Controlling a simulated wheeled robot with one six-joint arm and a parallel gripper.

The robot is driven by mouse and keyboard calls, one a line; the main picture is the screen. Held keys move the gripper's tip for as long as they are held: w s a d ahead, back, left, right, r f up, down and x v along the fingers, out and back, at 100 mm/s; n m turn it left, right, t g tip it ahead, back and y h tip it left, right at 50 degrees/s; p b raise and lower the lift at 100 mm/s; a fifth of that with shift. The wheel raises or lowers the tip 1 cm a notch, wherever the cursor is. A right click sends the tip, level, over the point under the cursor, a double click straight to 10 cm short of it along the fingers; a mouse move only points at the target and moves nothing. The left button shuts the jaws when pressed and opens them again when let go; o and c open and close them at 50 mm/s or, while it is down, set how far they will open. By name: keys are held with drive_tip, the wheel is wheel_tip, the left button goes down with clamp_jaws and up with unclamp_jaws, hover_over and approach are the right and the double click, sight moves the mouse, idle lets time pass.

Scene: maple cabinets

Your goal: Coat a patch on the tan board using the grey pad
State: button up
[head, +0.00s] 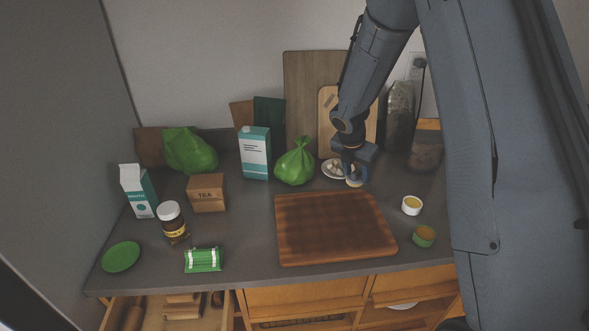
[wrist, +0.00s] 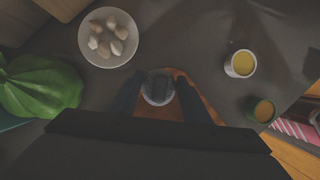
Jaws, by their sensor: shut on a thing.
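The tan board (head: 335,230), a brown striped wooden slab, lies flat on the counter in the head view. Its far part also shows behind my gripper in the wrist view (wrist: 205,100). My gripper (head: 355,179) is near the board's far right corner, pointing down. It is shut on the round grey pad (wrist: 158,89), which sits between the two fingers in the wrist view. The pad's underside is hidden in the wrist view. I cannot tell the exact gap between pad and counter. No coated patch can be made out on the board.
A white cup of yellow stuff (head: 412,206) and a green cup (head: 424,236) stand right of the board. A plate of pale lumps (wrist: 108,37) and a green bag (head: 295,163) are close to my gripper. Boxes and a jar (head: 172,219) stand left.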

sight(359, 169)
drive_tip(key=shift+r, duration=1.5)
